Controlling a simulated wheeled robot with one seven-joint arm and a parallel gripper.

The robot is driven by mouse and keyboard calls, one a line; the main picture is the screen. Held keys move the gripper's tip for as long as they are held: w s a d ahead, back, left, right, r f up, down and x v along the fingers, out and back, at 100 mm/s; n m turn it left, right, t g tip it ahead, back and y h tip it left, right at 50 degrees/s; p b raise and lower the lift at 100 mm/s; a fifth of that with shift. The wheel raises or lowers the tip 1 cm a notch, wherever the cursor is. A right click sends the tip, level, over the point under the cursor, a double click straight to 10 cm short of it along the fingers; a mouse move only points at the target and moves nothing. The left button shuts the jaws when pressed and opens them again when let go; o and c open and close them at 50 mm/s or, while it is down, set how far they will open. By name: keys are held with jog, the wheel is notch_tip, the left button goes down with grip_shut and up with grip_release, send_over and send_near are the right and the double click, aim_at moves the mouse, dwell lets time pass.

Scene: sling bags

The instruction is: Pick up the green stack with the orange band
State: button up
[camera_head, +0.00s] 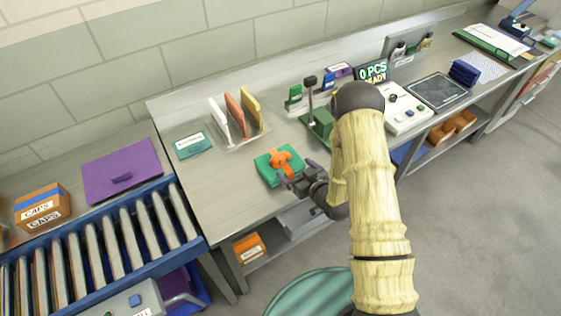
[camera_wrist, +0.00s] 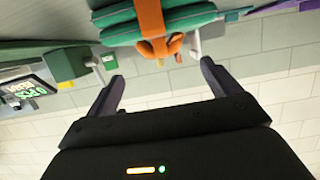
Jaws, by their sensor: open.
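The green stack with the orange band (camera_head: 269,174) lies on the grey workbench, near its front edge. Its orange band crosses the middle and has a raised knot or loop on top. My gripper (camera_head: 291,178) is at the right front side of the stack, with its fingers pointing towards it. In the wrist view the green stack (camera_wrist: 178,22) with its hanging orange band (camera_wrist: 152,22) is at the top, ahead of the fingers. My gripper (camera_wrist: 162,78) is open there, with nothing between its fingers. I cannot tell whether a fingertip touches the stack.
An upright rack (camera_head: 236,132) with white, orange and yellow panels stands behind the stack. A green stapler-like device (camera_head: 320,122) is to the right. A teal card (camera_head: 193,145) lies left. A roller conveyor (camera_head: 100,245) runs at the lower left. Bench space left of the stack is clear.

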aim_at(283, 158)
jog(key=shift+p+x, duration=0.75)
jog(key=shift+x, duration=1.7)
jog(key=shift+w+a+p, duration=0.45)
jog(key=shift+p, duration=0.2)
jog(key=p+x, duration=0.1)
jog(key=x, duration=0.2)
jog(key=shift+p, duration=0.35)
jog(key=shift+w+a+f, duration=0.25)
jog(key=shift+w, duration=0.1)
jog(key=c, duration=1.3)
